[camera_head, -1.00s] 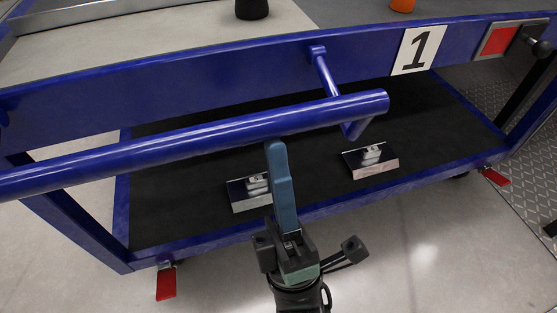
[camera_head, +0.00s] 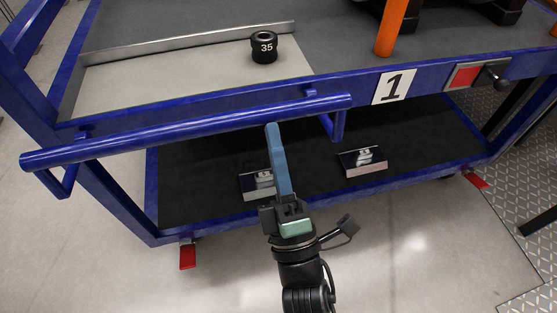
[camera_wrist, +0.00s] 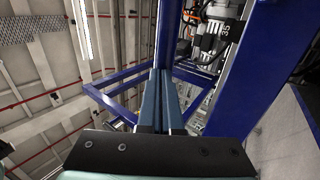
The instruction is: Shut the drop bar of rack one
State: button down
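Rack one is a blue cart with a white "1" plate (camera_head: 394,87) on its front rail. A round blue bar (camera_head: 190,128) runs along its front on two brackets; I take it for the drop bar but cannot be sure. A red-and-silver plate (camera_head: 466,76) with a black knob (camera_head: 493,76) sits right of the number. My gripper (camera_head: 271,127) points up in front of the cart, its blue fingers together and empty. Its tip appears just below the bar's lower edge; contact cannot be told. The fingers also show in the wrist view (camera_wrist: 161,95).
A black cylinder marked 35 (camera_head: 264,47) and an orange post (camera_head: 391,27) stand on the upper deck. Two metal blocks lie on the lower shelf (camera_head: 215,200). Red caster pedals (camera_head: 188,256) stick out below. The floor in front is open.

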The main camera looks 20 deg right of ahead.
aim_at(270, 112)
jog(key=r+p, duration=0.1)
jog(key=p, duration=0.1)
jog(key=w+r+g+p, duration=0.1)
jog(key=r+p, duration=0.1)
jog(key=p, duration=0.1)
jog(key=r+g+p, duration=0.1)
jog(key=p, duration=0.2)
jog(key=shift+w+r, duration=0.3)
jog(key=shift+w, duration=0.1)
jog(key=w+r+g+p, duration=0.2)
jog(key=r+g+p, duration=0.1)
jog(key=p, duration=0.8)
jog(key=shift+w, duration=0.3)
jog(key=w+r+g+p, duration=0.2)
jog(key=w+g+p, duration=0.3)
jog(key=w+p, duration=1.1)
jog(key=shift+w+r+p, duration=0.15)
jog(key=shift+w+p, duration=0.05)
jog(key=shift+p, duration=1.45)
